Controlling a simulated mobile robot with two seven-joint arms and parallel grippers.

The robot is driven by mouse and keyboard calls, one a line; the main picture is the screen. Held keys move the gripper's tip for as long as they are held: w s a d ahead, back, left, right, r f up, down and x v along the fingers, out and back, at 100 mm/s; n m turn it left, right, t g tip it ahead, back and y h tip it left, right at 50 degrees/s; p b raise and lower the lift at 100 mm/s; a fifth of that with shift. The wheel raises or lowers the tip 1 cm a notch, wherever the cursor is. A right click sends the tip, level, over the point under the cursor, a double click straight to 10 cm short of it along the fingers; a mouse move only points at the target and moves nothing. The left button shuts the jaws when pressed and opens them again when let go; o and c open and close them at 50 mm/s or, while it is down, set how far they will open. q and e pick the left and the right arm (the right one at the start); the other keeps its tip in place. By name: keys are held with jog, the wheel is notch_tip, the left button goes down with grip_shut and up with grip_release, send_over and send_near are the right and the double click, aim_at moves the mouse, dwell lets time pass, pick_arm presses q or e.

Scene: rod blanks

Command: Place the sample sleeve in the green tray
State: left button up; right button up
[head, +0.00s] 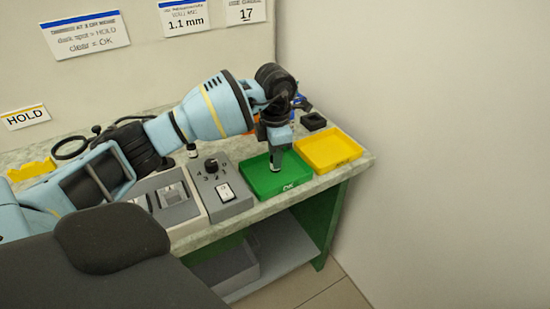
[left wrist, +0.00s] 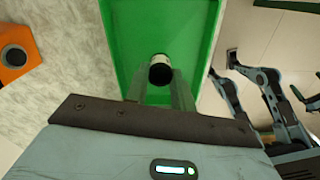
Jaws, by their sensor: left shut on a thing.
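The sample sleeve (left wrist: 160,70) is a short light cylinder with a dark end, seen in the left wrist view between my fingers. My left gripper (head: 275,165) is shut on it over the green tray (head: 258,182), pointing down. The green tray also fills the top middle of the left wrist view (left wrist: 118,20). I cannot tell whether the sleeve touches the tray floor. In the head view the sleeve is mostly hidden by the gripper. My right gripper is not in view.
A yellow tray (head: 330,150) stands right of the green one, near the bench's right end. A grey box with a knob and switch (head: 220,188) stands left of it. A small black block (head: 314,121) lies behind. An orange thing (left wrist: 14,55) with a dark round centre lies on the bench.

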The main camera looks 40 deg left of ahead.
pick_arm(q)
jog(key=shift+f, duration=0.75)
jog(key=shift+f, duration=0.2)
jog(key=o, duration=0.9)
jog(key=shift+o, duration=0.2)
jog(key=shift+r, duration=0.1)
notch_tip(320, 180, up, 12)
jog(key=shift+r, duration=0.1)
